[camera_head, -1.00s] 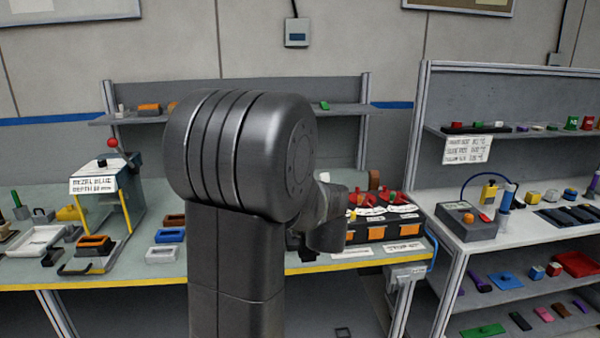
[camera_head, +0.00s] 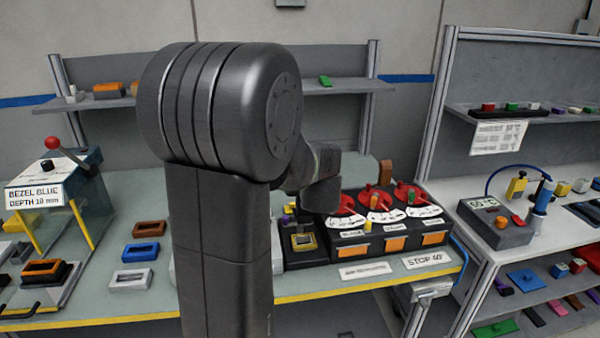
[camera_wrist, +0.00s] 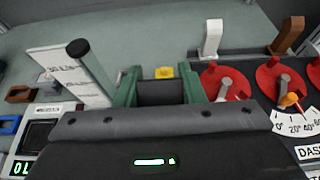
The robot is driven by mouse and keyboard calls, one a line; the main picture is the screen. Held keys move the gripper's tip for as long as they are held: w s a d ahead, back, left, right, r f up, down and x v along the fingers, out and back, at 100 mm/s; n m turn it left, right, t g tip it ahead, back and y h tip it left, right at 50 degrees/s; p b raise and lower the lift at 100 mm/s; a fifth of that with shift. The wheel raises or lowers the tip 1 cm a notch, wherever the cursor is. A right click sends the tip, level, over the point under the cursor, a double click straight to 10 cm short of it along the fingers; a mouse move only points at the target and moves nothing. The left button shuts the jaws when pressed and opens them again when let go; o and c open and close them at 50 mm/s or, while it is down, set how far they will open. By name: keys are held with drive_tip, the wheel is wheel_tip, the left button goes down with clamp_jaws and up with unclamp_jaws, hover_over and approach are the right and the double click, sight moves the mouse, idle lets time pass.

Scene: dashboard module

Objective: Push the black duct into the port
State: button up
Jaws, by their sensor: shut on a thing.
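My gripper (camera_wrist: 160,88) shows in the wrist view with two green fingers shut on a dark block, the black duct (camera_wrist: 161,94). The duct sits between the fingers, its lower part hidden by the gripper body. A small yellow piece (camera_wrist: 164,72) shows just beyond it. In the head view my arm hides the gripper and the duct. A black module with a yellow-edged square opening (camera_head: 303,241) stands at the left end of the dial panel; I cannot tell whether this is the port, or whether the duct touches it.
The dial panel has red discs (camera_head: 378,201) with upright levers and orange blocks (camera_head: 397,243) in front. In the wrist view, a grey tube (camera_wrist: 92,66) leans beside a white sign (camera_wrist: 62,66) left of my gripper. Bezels (camera_head: 141,251) lie on the bench at left.

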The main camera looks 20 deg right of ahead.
drive_tip(key=shift+s+r, duration=0.1)
drive_tip(key=shift+s, duration=0.05)
wheel_tip(320, 180, down, 6)
drive_tip(key=b, duration=0.5)
drive_tip(key=shift+b, duration=0.3)
drive_tip(key=shift+f+b, duration=1.7)
drive_tip(key=shift+f, duration=0.05)
idle(1.1)
drive_tip(key=o, duration=1.3)
drive_tip(key=shift+r, duration=0.1)
drive_tip(key=p+v, duration=0.1)
drive_tip(key=v, duration=1.2)
drive_tip(key=shift+s+a+r, duration=0.1)
drive_tip(key=shift+s, duration=0.3)
